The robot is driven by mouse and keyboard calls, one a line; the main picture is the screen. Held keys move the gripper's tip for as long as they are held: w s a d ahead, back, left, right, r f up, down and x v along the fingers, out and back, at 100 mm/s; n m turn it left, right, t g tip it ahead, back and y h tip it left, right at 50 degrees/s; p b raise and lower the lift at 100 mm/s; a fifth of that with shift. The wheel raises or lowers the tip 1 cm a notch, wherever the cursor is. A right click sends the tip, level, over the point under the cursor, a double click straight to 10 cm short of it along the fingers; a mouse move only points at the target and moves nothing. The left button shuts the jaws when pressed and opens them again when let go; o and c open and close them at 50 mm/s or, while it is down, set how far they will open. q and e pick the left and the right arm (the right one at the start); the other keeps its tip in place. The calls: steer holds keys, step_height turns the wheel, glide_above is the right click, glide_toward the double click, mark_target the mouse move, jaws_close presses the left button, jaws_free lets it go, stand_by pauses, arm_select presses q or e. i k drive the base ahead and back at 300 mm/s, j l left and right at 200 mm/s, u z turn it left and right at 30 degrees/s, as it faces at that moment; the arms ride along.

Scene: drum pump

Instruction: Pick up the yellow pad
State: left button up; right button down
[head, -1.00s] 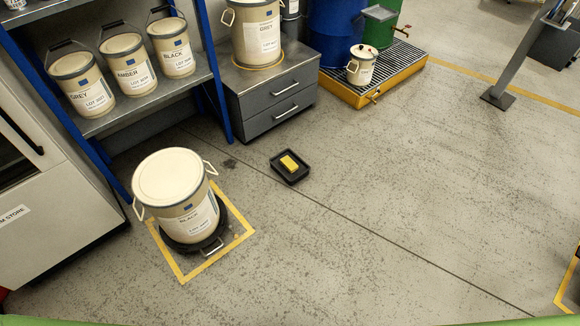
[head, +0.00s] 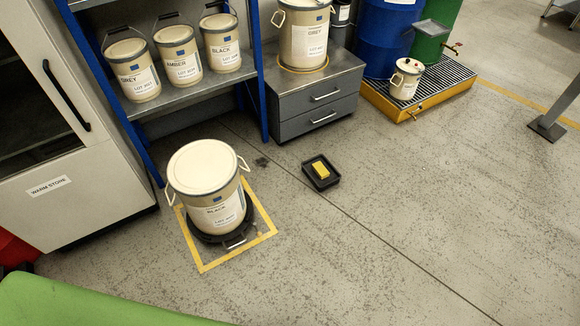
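The yellow pad (head: 320,169) is a small block lying in a shallow black tray (head: 331,181) on the concrete floor, near the middle of the head view. The tray stands apart from the drawer cabinet and from the large black-labelled drum. Neither of my grippers shows in the head view, so I cannot see their state. Nothing covers the pad.
A large cream drum (head: 208,185) stands on a black dolly inside a yellow floor square. Behind are a blue shelf with pails, a grey drawer cabinet (head: 318,100) and a yellow spill pallet (head: 433,105). A green surface (head: 90,305) fills the lower left.

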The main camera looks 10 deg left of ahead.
mark_target(318, 168)
steer(key=i+l+u, duration=0.1)
steer(key=u, duration=0.3)
steer(key=i+l+u, duration=0.15)
steer(key=u, duration=0.25)
steer(key=i+l+u, duration=0.1)
steer(key=l, duration=0.25)
steer(key=i+l+u, duration=0.1)
steer(key=i+l, duration=0.15)
steer(key=i+l+u, duration=0.1)
steer(key=l, duration=0.35)
steer(key=i+l+u, duration=0.1)
steer(key=l, duration=0.3)
steer(key=i+l+u, duration=0.1)
steer(key=i+l, duration=0.15)
steer(key=l, duration=0.15)
steer(key=i+l+u, duration=0.1)
steer(key=l, duration=0.3)
